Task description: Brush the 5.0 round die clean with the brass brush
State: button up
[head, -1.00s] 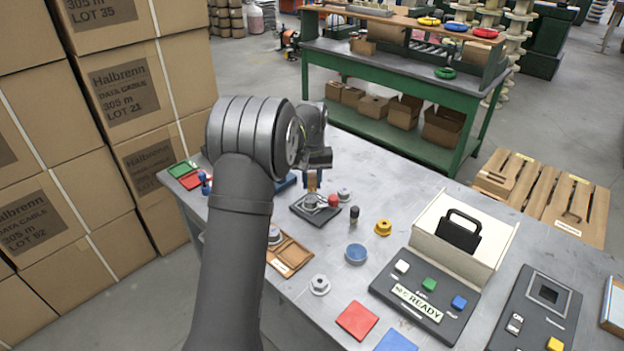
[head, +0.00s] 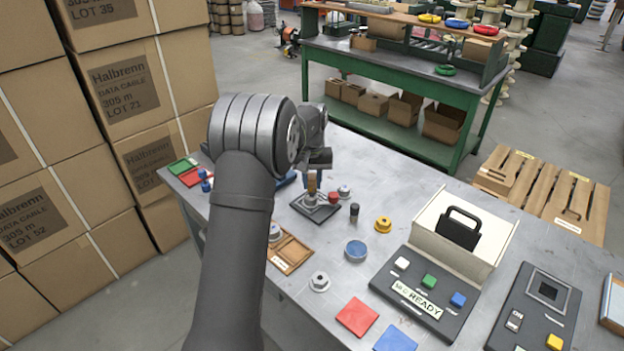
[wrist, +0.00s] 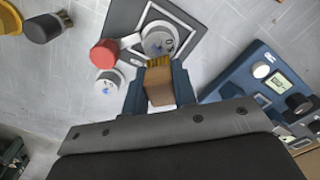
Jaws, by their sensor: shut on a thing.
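My gripper (wrist: 155,90) is shut on the brass brush, whose wooden block (wrist: 159,88) sits between the fingers with gold bristles (wrist: 158,61) pointing out. In the head view the brush (head: 312,182) hangs upright below my gripper (head: 313,176). In the head view the die (head: 311,199) is just below the brush.
A red knob (head: 333,198) is beside the die, with another grey die (head: 344,191) behind. A wooden tray (head: 290,252) lies in front. A blue instrument (wrist: 258,80) is nearby.

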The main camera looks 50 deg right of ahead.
jog(key=shift+f, duration=0.45)
jog(key=shift+s+a, duration=1.45)
jog(key=shift+w+d+f, duration=0.15)
jog(key=shift+w+d, duration=0.55)
jog(key=shift+w+d+f, duration=0.15)
jog(key=shift+w+d, duration=0.55)
grip_shut()
jog(key=shift+r, duration=3.1)
jog(key=shift+r, duration=1.5)
